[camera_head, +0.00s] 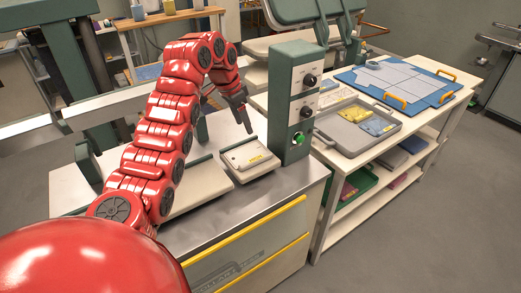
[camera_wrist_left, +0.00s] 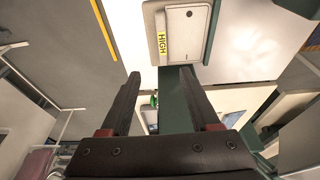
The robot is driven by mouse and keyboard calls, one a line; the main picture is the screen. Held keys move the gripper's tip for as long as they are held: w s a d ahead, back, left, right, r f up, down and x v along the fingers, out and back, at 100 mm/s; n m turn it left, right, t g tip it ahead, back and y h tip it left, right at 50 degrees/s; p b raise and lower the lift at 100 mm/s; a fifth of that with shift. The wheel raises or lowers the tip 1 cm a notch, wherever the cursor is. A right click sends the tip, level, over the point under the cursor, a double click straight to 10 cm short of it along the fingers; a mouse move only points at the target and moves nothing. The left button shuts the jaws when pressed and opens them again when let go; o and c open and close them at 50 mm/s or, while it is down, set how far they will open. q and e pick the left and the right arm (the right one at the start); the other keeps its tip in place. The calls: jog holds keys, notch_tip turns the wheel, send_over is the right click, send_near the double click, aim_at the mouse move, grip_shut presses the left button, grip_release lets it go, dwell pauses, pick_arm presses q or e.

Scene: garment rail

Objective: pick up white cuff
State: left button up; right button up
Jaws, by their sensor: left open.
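A flat whitish piece with a yellow label, likely the white cuff (camera_head: 243,151), lies on a small pale pad of the press, left of the grey-green control post. In the left wrist view the whitish piece (camera_wrist_left: 190,45) is beyond the fingertips at the top, beside a yellow strip reading HIGH. My left gripper (camera_head: 243,122) hangs above and slightly behind it, fingers pointing down. In the left wrist view my left gripper (camera_wrist_left: 161,74) is open with nothing between its fingers. My right gripper is not in view.
The control post (camera_head: 292,105) stands close to the right of the pad. A longer pale pad (camera_head: 190,188) lies to its left. A grey tray (camera_head: 352,140) with yellow and blue cloths and a blue board (camera_head: 400,82) are on the right table.

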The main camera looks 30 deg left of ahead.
pick_arm(q)
jog(key=p, duration=0.3)
send_over(256, 159)
jog(key=s, duration=0.2)
jog(key=f, duration=1.1)
jog(key=shift+w+a, duration=0.1)
jog(key=shift+a, duration=0.1)
jog(key=p+x, duration=0.2)
jog(key=x, duration=0.1)
jog(key=shift+w+a+f, duration=0.15)
jog(key=shift+f, duration=0.2)
jog(key=shift+p+x, duration=0.45)
jog(key=shift+x, duration=0.5)
jog(key=shift+a, duration=0.1)
jog(key=shift+c, duration=0.3)
grip_shut()
